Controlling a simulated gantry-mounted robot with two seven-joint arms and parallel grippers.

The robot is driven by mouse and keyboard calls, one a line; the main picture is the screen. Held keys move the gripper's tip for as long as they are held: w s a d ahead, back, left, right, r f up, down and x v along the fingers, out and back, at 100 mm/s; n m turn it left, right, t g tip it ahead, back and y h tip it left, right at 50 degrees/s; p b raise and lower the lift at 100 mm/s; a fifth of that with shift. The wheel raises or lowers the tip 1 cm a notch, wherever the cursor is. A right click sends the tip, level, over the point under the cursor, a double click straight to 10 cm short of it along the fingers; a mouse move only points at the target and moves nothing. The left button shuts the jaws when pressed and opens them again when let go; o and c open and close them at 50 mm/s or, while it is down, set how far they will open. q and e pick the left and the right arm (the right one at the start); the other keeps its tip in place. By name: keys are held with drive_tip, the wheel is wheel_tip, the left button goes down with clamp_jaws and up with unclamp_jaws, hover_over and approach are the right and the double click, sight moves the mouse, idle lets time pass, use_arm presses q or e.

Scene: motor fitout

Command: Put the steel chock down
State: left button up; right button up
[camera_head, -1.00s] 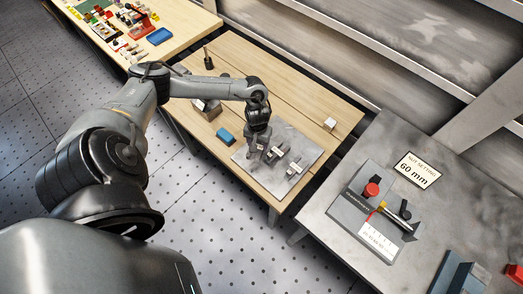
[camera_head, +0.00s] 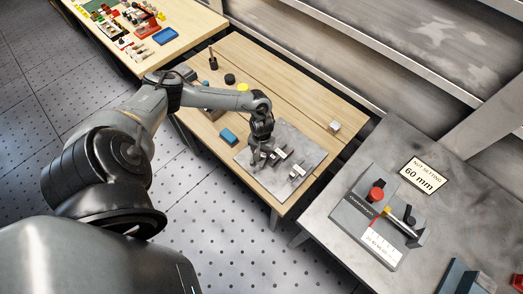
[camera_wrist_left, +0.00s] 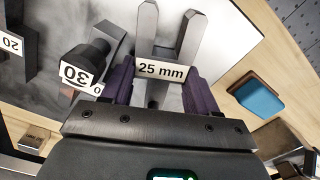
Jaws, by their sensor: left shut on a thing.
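My left gripper (camera_head: 257,160) is over the grey plate (camera_head: 302,140) on the wooden table. In the left wrist view its purple-padded fingers (camera_wrist_left: 160,85) are shut on the steel chock (camera_wrist_left: 187,38), a grey two-pronged piece with a "25 mm" label. The prongs point away from my wrist, over the plate. I cannot tell whether the chock touches the plate. In the head view the gripper mostly hides it. My right gripper is not in view.
Dark tagged pieces stand on the plate beside the gripper, one marked 30 (camera_wrist_left: 88,60). A blue block (camera_head: 228,136) lies left of the plate, and a pale cube (camera_head: 334,127) lies to the right. A grey bench with a "60 mm" sign (camera_head: 423,176) is at right.

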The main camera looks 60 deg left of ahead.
use_arm(q)
drive_tip(key=o, duration=1.3)
